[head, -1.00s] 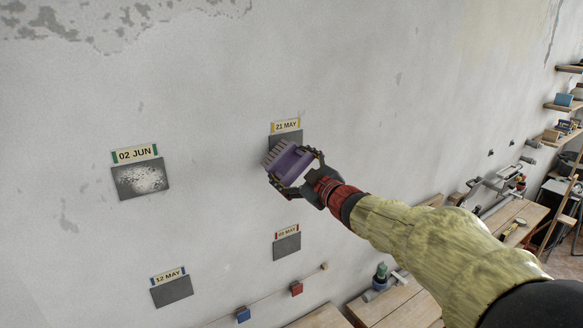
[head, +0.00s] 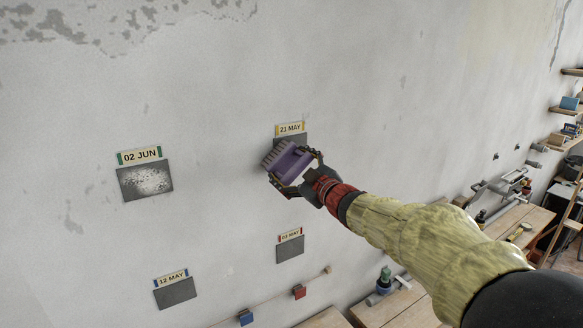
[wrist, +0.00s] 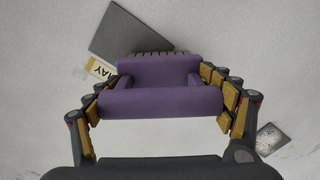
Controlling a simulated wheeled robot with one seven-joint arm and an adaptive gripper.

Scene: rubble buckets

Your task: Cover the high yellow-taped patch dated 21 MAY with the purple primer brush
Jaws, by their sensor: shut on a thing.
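The 21 MAY label (head: 290,128) has yellow tape ends and sits above a dark grey patch (head: 297,139) on the wall, high in the head view. The patch's lower part is hidden behind the brush, and its visible part looks plain grey. My gripper (head: 294,168) is shut on the purple primer brush (head: 286,161), bristles pointing up and left, overlapping the patch's lower left. In the wrist view the purple brush (wrist: 160,80) lies between the fingers, with the grey patch (wrist: 140,32) just beyond its bristles. I cannot tell whether the bristles touch the wall.
Other wall patches are 02 JUN (head: 146,180) with white speckles, 12 MAY (head: 176,292) below left and a red-taped one (head: 290,248) below. Small blue (head: 246,317) and red (head: 299,291) blocks hang on a line. Benches (head: 395,304) and shelves stand at right.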

